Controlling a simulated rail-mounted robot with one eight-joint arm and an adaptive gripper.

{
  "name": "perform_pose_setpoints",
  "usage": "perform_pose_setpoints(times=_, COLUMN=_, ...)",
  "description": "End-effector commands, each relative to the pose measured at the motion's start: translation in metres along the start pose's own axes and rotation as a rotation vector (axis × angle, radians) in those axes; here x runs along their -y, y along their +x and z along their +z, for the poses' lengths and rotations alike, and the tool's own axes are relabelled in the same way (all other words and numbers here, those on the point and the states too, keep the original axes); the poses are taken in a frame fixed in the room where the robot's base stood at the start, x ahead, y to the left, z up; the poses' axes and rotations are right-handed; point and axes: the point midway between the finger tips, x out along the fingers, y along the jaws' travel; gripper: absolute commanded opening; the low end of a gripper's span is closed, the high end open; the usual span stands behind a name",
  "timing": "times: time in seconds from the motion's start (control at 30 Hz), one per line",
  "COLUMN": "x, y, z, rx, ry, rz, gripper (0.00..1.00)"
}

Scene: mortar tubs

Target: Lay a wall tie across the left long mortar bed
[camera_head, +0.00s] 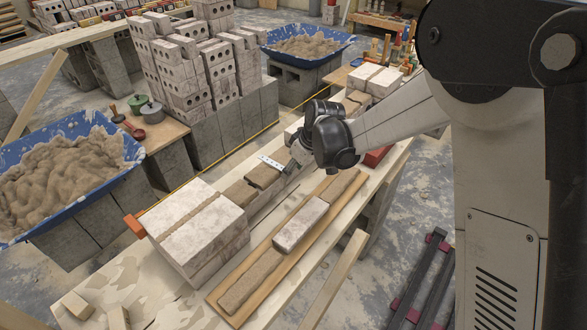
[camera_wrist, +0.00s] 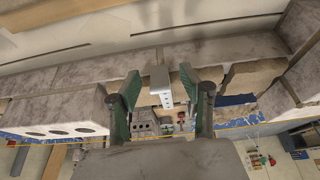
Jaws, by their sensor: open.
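A pale perforated wall tie (camera_head: 271,162) shows at the tip of my gripper (camera_head: 291,167), over the row with the brown mortar beds. In the wrist view the tie (camera_wrist: 161,87) lies between the two green-padded fingers of my gripper (camera_wrist: 158,92), with a gap on either side. My gripper is open around it. A mortar bed (camera_head: 262,177) is just below the tie's end, with another mortar patch (camera_head: 239,193) nearer the front. I cannot tell whether the tie touches the mortar. My wrist hides part of the row behind.
Large pale blocks (camera_head: 195,228) stand at the row's near end. A wooden board (camera_head: 222,300) to the right carries mortar and a brick (camera_head: 301,223). Blue mortar tubs (camera_head: 118,133) and a brick stack (camera_head: 182,75) stand to the left. A yellow line (camera_head: 215,160) runs along the row.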

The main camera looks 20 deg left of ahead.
Motion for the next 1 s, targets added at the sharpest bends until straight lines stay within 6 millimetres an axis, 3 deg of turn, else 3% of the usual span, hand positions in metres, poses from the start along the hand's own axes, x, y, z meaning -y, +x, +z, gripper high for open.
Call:
perform_pose_setpoints(times=0.23, x=0.000, y=-0.023, z=0.000, rx=0.000, ry=0.001, rz=0.000, gripper=0.40)
perform_pose_setpoints(times=0.7, x=0.000, y=-0.102, z=0.000, rx=0.000, ry=0.000, rz=0.000, gripper=0.40)
perform_pose_setpoints(times=1.0, x=0.000, y=-0.119, z=0.000, rx=0.000, ry=0.001, rz=0.000, gripper=0.40)
